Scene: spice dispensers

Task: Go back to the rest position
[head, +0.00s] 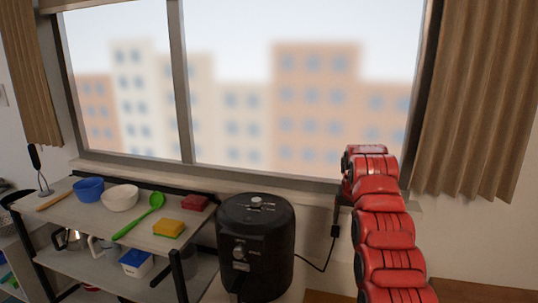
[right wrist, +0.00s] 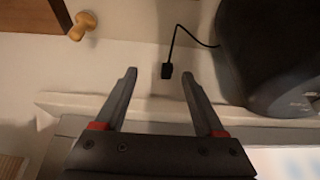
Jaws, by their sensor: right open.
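My right arm comes up red and segmented at the right of the head view, in front of the wall and window. Its gripper (head: 343,198) is dark and mostly hidden behind the wrist there. In the right wrist view the right gripper (right wrist: 159,75) is open, its two fingers spread wide with nothing held between them. A black plug (right wrist: 167,70) on the wall shows beyond the gap. My left gripper is in neither view. No spice dispensers show.
A black air fryer (head: 255,245) stands left of my right arm, its cord running to the wall plug. A shelf unit (head: 88,222) at the left holds bowls (head: 121,197), a green spoon (head: 140,216) and sponges (head: 169,229). A wooden knob (right wrist: 82,25) shows in the wrist view.

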